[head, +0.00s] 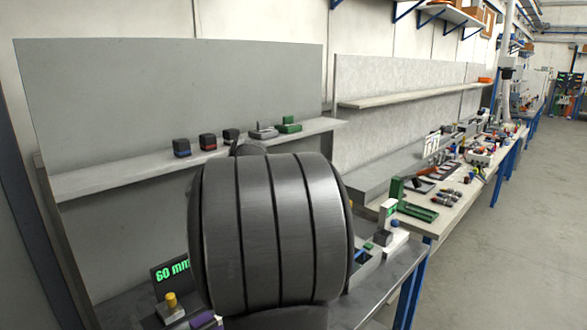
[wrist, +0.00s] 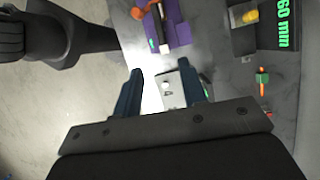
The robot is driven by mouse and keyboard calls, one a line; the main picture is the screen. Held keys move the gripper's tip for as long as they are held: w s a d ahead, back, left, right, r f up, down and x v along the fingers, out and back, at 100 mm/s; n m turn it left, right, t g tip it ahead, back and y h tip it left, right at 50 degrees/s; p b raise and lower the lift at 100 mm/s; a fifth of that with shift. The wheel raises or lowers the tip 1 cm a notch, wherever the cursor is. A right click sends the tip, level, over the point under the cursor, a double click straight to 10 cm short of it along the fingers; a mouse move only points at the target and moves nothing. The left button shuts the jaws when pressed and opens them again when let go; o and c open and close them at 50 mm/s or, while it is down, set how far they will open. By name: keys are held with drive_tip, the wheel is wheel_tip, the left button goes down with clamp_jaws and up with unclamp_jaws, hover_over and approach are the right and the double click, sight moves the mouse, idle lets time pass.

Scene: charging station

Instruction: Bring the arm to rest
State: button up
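My gripper (wrist: 160,84) shows in the wrist view with its two dark blue fingers apart. No object is clearly held between them. A pale metal plate with a small round white knob (wrist: 168,88) shows in the gap, seemingly beyond the fingertips; I cannot tell if they touch it. In the head view a large dark rounded link of my arm fills the middle and hides the gripper.
A purple fixture (wrist: 178,33) and a black "60 mm" display (wrist: 284,25) with a yellow knob (wrist: 250,16) are near the gripper. The display (head: 172,273) also shows in the head view. Small blocks line the shelf (head: 100,181). A cluttered bench (head: 455,205) extends right; the floor (head: 530,240) is clear.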

sight(202, 327)
drive_tip(key=x, duration=1.8)
drive_tip(key=shift+s+r, duration=0.1)
drive_tip(key=m+t+y, duration=0.1)
drive_tip(key=m, duration=0.3)
drive_tip(key=shift+d+r, duration=0.1)
drive_tip(key=d+r+n, duration=0.2)
drive_tip(key=r+n, duration=0.3)
drive_tip(key=r, duration=0.3)
drive_tip(key=w+d+r+n+h, duration=0.1)
drive_tip(key=d+r+n, duration=0.1)
drive_tip(key=r+n, duration=0.4)
wheel_tip(202, 327, up, 2)
drive_tip(key=shift+w+r+t+h, duration=0.1)
drive_tip(key=shift+w+t+h, duration=0.15)
drive_tip(key=shift+t+h, duration=0.05)
